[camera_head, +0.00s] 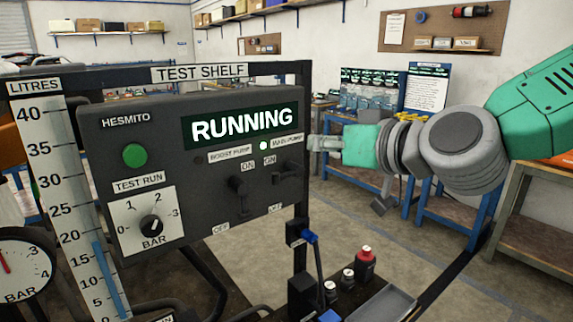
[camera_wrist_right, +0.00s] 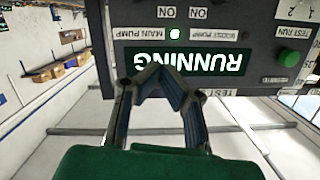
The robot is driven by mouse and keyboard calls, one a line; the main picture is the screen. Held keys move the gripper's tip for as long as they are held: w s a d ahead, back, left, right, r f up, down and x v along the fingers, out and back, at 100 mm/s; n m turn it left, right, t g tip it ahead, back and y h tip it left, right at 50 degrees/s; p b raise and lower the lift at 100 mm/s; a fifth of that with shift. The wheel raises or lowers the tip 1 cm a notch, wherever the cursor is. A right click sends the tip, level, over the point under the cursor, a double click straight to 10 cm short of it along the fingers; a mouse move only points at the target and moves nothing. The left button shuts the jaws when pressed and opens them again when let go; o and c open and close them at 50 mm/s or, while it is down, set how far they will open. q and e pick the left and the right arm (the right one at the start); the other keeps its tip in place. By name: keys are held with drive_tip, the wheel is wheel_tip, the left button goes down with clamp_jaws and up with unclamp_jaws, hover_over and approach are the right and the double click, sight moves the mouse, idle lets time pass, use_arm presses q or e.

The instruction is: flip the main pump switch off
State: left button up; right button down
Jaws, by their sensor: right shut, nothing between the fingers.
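The dark control panel (camera_head: 190,200) has a main pump switch (camera_head: 285,176) at its right side, between an ON label above and an OFF label below. Its lever sticks out toward the right; its exact tilt is hard to tell. The lamp (camera_head: 263,146) by the MAIN PUMP label is lit, and the display (camera_head: 241,124) reads RUNNING. My right gripper (camera_head: 314,143) is at the panel's right edge, above and right of the switch. It is shut and empty. In the right wrist view, the gripper (camera_wrist_right: 160,72) is in front of the display, and the switch lever is not visible. My left gripper is not in view.
A boost pump switch (camera_head: 239,187) sits left of the main one. The panel also has a green test button (camera_head: 134,155) and a BAR knob (camera_head: 151,226). Bottles (camera_head: 365,264) and a tray (camera_head: 385,304) stand below right.

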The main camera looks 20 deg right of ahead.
drive_tip(key=x, duration=0.4)
drive_tip(key=a+x, duration=0.1)
drive_tip(key=x, duration=0.3)
drive_tip(key=shift+s, duration=0.2)
drive_tip(key=f, duration=0.2)
drive_tip(key=shift+s+a+f, duration=0.1)
drive_tip(key=shift+a+f, duration=0.2)
drive_tip(key=shift+d+f, duration=0.2)
drive_tip(key=shift+f, duration=0.35)
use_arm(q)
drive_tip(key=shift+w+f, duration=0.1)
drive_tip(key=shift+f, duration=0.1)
use_arm(e)
drive_tip(key=shift+d+f, duration=0.15)
drive_tip(key=shift+d, duration=0.15)
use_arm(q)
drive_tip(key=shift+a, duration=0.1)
use_arm(e)
drive_tip(key=shift+a, duration=0.1)
